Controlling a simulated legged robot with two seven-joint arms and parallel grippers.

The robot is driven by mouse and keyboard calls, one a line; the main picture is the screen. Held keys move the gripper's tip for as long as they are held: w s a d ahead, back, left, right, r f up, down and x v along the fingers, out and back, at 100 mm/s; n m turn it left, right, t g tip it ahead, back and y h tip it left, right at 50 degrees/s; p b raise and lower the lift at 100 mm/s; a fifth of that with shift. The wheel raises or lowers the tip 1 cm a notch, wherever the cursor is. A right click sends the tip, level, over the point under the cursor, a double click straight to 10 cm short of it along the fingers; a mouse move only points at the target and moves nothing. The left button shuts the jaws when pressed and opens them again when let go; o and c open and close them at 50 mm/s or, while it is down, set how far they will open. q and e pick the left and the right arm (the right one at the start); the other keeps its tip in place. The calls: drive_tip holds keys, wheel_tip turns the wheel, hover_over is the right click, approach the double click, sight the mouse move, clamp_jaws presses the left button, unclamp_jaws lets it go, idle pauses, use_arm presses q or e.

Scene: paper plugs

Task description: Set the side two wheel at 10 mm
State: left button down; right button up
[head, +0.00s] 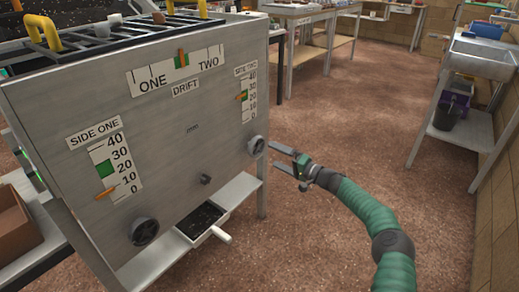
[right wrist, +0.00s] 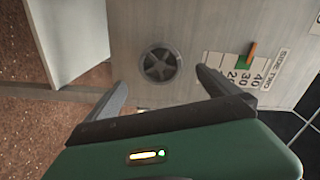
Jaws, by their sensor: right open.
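The side two wheel (head: 257,146) is a dark round hand wheel low on the right of the grey panel. It also shows in the right wrist view (right wrist: 160,66), with spokes. My right gripper (head: 272,155) is open and empty, just to the right of the wheel in the head view. In the right wrist view its fingertips (right wrist: 161,80) are spread on either side of the wheel, apart from it. My left gripper is not in view.
The side one wheel (head: 145,231) and side one scale (head: 114,166) are on the panel's left, its pointer between 0 and 10. The drift scale (head: 177,68) is at the top. A white-handled tray (head: 203,221) sits below. Open floor (head: 330,110) lies to the right.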

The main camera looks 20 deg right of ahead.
drive_tip(key=shift+p+v, duration=0.95)
drive_tip(key=shift+v, duration=1.05)
drive_tip(key=p+v, duration=0.1)
drive_tip(key=v, duration=0.3)
drive_tip(key=shift+p, duration=0.3)
